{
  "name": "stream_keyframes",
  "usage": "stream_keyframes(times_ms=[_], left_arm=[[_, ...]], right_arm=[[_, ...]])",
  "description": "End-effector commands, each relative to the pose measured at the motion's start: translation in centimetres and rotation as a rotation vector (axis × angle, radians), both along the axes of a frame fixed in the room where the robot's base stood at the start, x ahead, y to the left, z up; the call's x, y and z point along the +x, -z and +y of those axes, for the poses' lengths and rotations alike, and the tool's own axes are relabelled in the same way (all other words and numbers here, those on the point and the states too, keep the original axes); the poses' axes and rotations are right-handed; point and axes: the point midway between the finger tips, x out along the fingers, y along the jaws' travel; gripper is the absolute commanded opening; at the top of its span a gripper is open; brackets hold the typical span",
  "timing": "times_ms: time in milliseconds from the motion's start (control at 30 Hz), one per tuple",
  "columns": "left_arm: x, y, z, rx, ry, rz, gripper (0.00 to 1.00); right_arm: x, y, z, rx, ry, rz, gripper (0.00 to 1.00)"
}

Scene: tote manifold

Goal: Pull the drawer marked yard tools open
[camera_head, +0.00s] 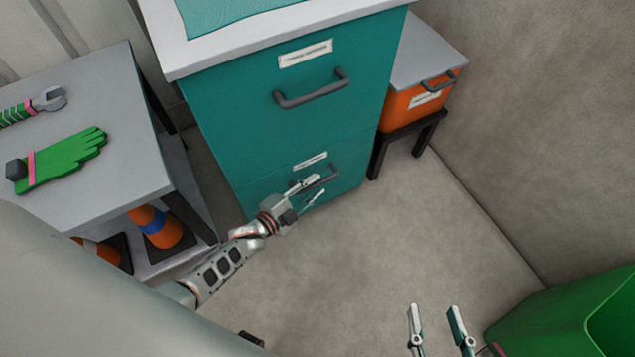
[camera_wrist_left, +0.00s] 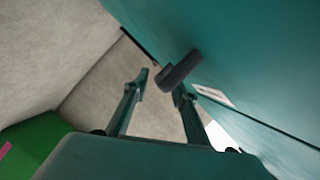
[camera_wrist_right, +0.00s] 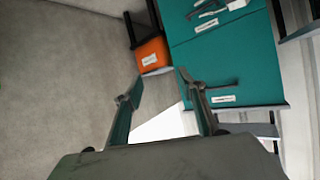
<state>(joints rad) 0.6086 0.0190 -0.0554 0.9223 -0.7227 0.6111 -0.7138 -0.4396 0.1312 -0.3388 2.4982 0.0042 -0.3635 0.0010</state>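A teal cabinet (camera_head: 240,125) has an upper drawer with a grey bar handle (camera_head: 312,90) and a white label (camera_head: 306,54). The lower drawer has its own handle (camera_head: 322,178) and label (camera_head: 310,161). Both label texts are too small to read, so I cannot tell which says yard tools. Both drawers look shut. My left gripper (camera_head: 312,190) is open at the lower handle. In the left wrist view the handle (camera_wrist_left: 178,72) lies by the right fingertip; I cannot tell whether they touch. My right gripper (camera_head: 437,312) is open and empty, away from the cabinet.
An orange box (camera_head: 400,108) sits on a black stand right of the cabinet. A green bin (camera_head: 550,312) is lower right. The floor between is clear.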

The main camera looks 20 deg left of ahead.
Motion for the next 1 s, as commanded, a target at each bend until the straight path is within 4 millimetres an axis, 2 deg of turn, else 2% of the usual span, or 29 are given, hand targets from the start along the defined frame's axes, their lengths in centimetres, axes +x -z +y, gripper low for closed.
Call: stream_keyframes(times_ms=[33,200,467,600,1000], left_arm=[[0.3,0.5,-0.2,0.0,-0.001,0.005,0.26],[1.3,0.5,-0.4,0.0,-0.001,0.003,0.26],[1.5,0.3,-0.5,0.0,-0.001,0.0,0.26],[1.5,0.3,-0.5,0.0,-0.001,0.0,0.0],[1.4,0.4,-0.5,0.001,0.0,0.001,0.0]], right_arm=[[-0.1,0.2,0.1,0.009,0.002,0.005,0.4],[0.0,0.0,0.3,0.024,0.006,0.001,0.4],[0.1,-0.2,0.3,0.026,0.006,-0.001,0.4],[0.1,-0.2,0.3,0.026,0.006,-0.001,0.4],[0.1,-0.1,0.4,0.029,0.007,0.0,0.4]])
